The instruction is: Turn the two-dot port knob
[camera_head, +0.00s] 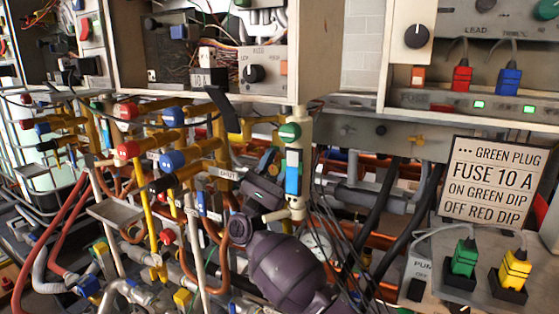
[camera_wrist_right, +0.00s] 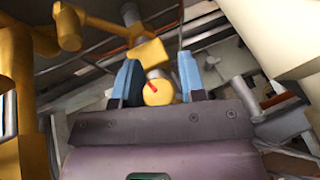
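My right gripper (camera_head: 281,170) reaches in from below among the pipes and valves in the head view, its blue fingers beside the white upright with a green cap (camera_head: 290,131). In the right wrist view the two blue fingers of my right gripper (camera_wrist_right: 160,80) stand apart, one on each side of a round yellow knob (camera_wrist_right: 158,92) with a red mark on its face. I cannot tell whether the fingers touch the knob. No two-dot marking can be read, so I cannot tell whether this is the two-dot port knob. My left gripper is not in view.
Red-ended (camera_head: 127,149) and blue-ended (camera_head: 173,159) valves crowd the left of my right gripper. Black cables (camera_head: 385,230) hang to its right. A grey box with a black dial (camera_head: 253,74) stands above. A sign (camera_head: 493,182) and a green plug (camera_head: 464,257) are at the right.

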